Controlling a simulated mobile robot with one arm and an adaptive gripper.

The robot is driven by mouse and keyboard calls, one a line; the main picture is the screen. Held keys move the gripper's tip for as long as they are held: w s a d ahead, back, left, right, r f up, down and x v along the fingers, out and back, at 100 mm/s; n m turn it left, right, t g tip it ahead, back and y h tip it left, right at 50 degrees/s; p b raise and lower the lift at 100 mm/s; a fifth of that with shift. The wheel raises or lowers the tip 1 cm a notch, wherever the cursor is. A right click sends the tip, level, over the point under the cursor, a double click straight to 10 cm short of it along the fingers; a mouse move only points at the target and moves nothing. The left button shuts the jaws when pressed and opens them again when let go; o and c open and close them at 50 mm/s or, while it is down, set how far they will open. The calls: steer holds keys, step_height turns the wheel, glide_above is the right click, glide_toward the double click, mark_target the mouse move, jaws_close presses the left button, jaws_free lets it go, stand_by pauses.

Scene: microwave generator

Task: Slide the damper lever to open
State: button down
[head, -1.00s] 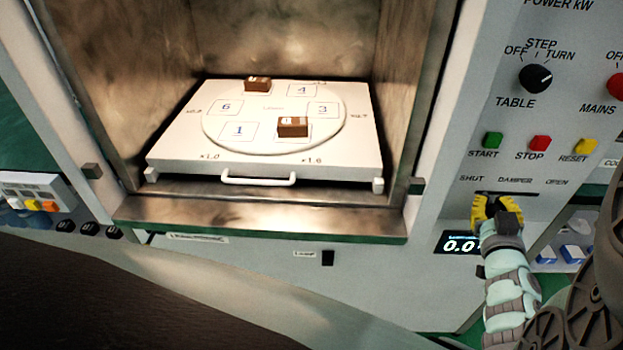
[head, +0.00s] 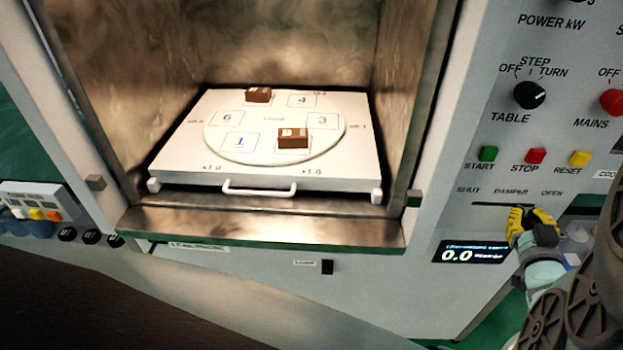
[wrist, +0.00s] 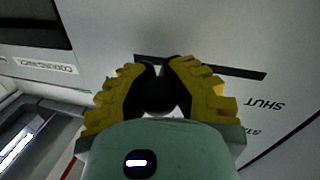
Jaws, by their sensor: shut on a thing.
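The damper slot (head: 492,205) is a dark horizontal slit under the SHUT, DAMPER and OPEN labels on the right panel. My gripper (head: 528,214), with yellow fingers, is at the right part of this slot, just below and left of the OPEN label (head: 552,193). In the wrist view my gripper (wrist: 161,68) is closed around the dark damper lever knob (wrist: 160,96), near the slot's left end, away from the SHUT label (wrist: 263,103). The fingers hide the lever in the head view.
START (head: 488,153), STOP (head: 536,156) and RESET (head: 580,158) buttons sit above the slot. A display (head: 470,252) reading 0.0 is below left. The open chamber holds a white tray (head: 180,165) with brown blocks on its turntable. Small vessels (head: 575,240) stand at the right.

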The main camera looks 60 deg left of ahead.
steer(key=shift+w+d+f, duration=0.15)
steer(key=shift+w+d, duration=0.45)
steer(key=shift+w, duration=0.1)
steer(key=shift+w+d+f, duration=0.1)
steer(key=shift+d, duration=0.1)
steer(key=c, duration=1.2)
jaws_free()
steer(key=shift+w+d, duration=0.1)
steer(key=shift+d, duration=0.05)
steer(key=o, duration=0.6)
steer(key=shift+c, duration=0.2)
steer(key=shift+r, duration=0.2)
steer(key=v, duration=1.2)
